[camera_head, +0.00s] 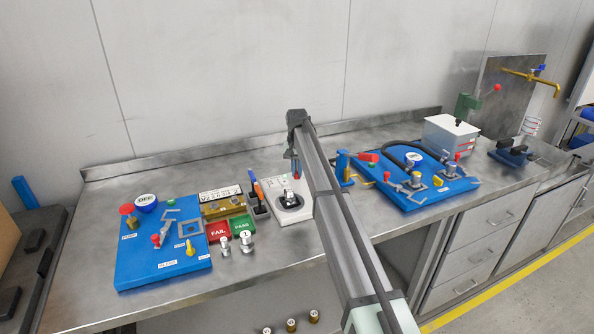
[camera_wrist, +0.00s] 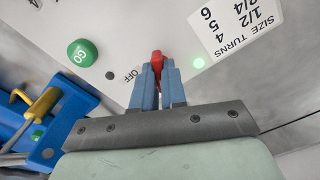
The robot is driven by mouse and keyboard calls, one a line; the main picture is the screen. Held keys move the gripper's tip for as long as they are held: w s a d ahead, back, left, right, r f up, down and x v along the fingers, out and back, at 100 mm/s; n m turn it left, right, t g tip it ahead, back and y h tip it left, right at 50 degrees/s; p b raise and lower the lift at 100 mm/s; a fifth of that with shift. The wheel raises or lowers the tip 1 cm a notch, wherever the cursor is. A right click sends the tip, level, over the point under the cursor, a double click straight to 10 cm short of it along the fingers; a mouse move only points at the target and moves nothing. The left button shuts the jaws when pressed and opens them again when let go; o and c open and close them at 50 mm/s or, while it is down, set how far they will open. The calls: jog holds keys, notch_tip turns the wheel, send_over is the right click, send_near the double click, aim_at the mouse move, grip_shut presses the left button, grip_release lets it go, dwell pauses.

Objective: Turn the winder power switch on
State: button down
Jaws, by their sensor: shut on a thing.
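The winder is a white unit (camera_head: 273,188) near the middle of the bench, partly hidden by my arm. In the wrist view its white face (camera_wrist: 120,25) carries a red switch lever (camera_wrist: 156,56), with the word OFF printed to its left. My gripper (camera_wrist: 159,72) is shut on the red lever, a blue finger pad on each side. The lever's lower part is hidden between the fingers. A green light (camera_wrist: 199,63) glows to the right of the lever. In the head view my gripper (camera_head: 296,172) points down over the winder.
A green GO button (camera_wrist: 82,53) and a size and turns label (camera_wrist: 240,28) are on the winder face. A blue board (camera_head: 160,270) with fittings lies left, another blue board (camera_head: 408,205) right. FAIL (camera_head: 219,231) and PASS (camera_head: 242,224) pads lie left of the winder.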

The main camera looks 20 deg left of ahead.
jog(key=c, duration=1.2)
grip_release()
notch_tip(320, 180, up, 14)
jog(key=shift+f, duration=0.1)
jog(key=shift+d, duration=0.1)
